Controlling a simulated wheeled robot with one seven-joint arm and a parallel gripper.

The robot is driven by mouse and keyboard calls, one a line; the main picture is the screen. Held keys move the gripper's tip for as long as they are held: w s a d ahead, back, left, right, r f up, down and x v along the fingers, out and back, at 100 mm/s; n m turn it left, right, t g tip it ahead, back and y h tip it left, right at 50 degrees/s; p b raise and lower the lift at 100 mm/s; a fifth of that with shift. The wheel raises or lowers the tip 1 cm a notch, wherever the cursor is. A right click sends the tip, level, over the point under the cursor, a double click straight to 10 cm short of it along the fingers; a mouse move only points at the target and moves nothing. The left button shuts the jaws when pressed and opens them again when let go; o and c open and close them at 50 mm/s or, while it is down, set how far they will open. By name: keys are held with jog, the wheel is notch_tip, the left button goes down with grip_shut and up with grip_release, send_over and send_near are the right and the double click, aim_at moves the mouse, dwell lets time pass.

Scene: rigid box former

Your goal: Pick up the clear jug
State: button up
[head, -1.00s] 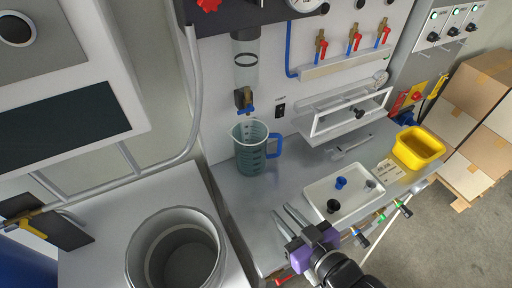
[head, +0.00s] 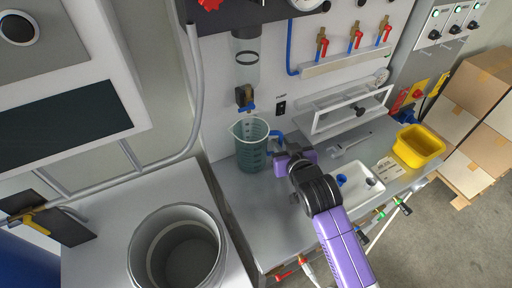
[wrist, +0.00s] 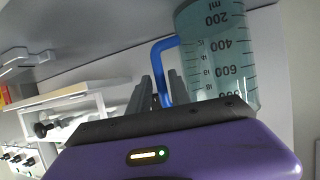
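The clear jug (head: 252,152), a teal-tinted measuring jug with a blue handle, stands upright at the left part of the grey bench, below the clear cylinder and its tap. In the wrist view the jug (wrist: 222,55) shows its dark ml marks upside down. My gripper (wrist: 160,88) reaches in from the right. Its two grey fingers lie on either side of the blue handle (wrist: 161,60), close against it, and look shut on it. In the head view my gripper (head: 279,154) partly covers the handle. Whether the jug's base touches the bench is unclear.
A white tray (head: 362,195) with small knobs lies right of my arm. A yellow bin (head: 418,147) stands farther right. A large grey bucket (head: 140,250) stands at the lower left. The clear cylinder's tap (head: 243,97) hangs just above the jug.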

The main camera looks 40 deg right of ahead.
jog(key=shift+p+x, duration=0.4)
jog(key=shift+x, duration=1.8)
grip_shut()
jog(key=shift+s+a+r, duration=0.1)
jog(key=shift+s, duration=0.05)
jog(key=shift+s+a+r, duration=0.25)
jog(key=shift+s+r, duration=0.2)
jog(key=shift+r, duration=0.1)
jog(key=r+b+v, duration=0.1)
jog(key=v, duration=1.3)
jog(key=shift+w+b, duration=0.25)
jog(key=shift+b, duration=0.15)
